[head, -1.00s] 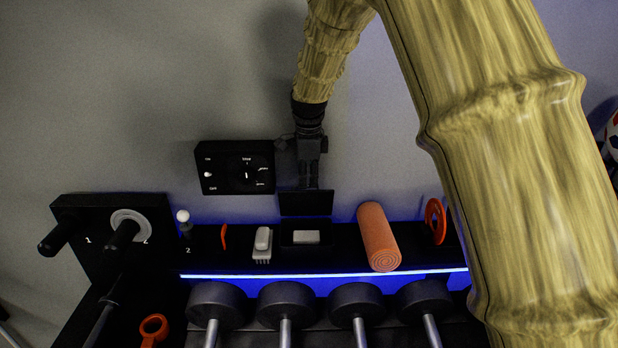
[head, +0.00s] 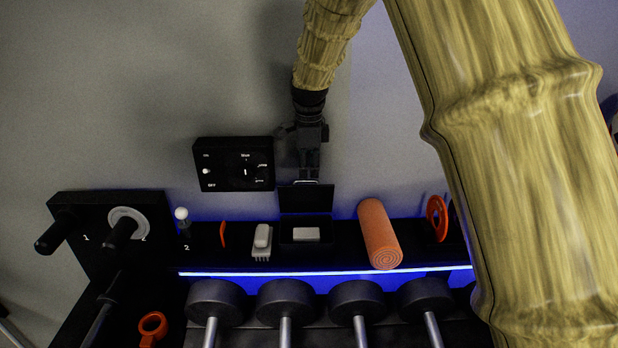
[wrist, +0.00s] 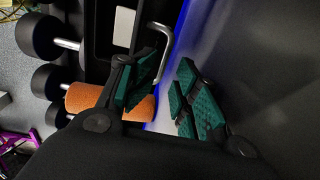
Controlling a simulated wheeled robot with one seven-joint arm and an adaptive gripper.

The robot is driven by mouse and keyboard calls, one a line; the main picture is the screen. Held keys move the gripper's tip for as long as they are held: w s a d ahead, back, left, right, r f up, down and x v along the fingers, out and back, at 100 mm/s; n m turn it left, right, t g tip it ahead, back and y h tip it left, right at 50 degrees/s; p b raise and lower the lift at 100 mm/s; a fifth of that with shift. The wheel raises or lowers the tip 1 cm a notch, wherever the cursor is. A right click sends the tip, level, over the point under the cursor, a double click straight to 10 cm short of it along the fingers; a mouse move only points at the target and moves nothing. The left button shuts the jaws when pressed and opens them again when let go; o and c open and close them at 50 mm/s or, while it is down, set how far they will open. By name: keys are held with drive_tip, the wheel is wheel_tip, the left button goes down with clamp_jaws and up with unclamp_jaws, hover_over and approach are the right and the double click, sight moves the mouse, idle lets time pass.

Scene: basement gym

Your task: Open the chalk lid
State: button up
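The chalk box (head: 286,240) stands on the shelf with a pale chalk block (head: 306,234) in it. Its dark lid (head: 306,199) stands raised, roughly upright, at the back of the box. A metal handle (head: 304,182) shows at the lid's top edge, and the bent handle also shows in the wrist view (wrist: 163,42). My gripper (head: 308,175) is just above and behind the lid's top edge. In the wrist view my gripper (wrist: 167,92) has its teal-padded fingers apart with nothing held between them. The handle lies beyond the fingers; contact cannot be told.
A control panel (head: 233,164) is on the wall left of my gripper. A brush (head: 262,241) stands left of the box, and an orange foam roller (head: 379,235) lies to its right. Several dumbbells (head: 285,302) line the front.

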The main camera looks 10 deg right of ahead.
wheel_tip(320, 180, up, 9)
drive_tip(key=shift+s+a, duration=0.25)
drive_tip(key=shift+s, duration=0.15)
drive_tip(key=shift+f, duration=0.1)
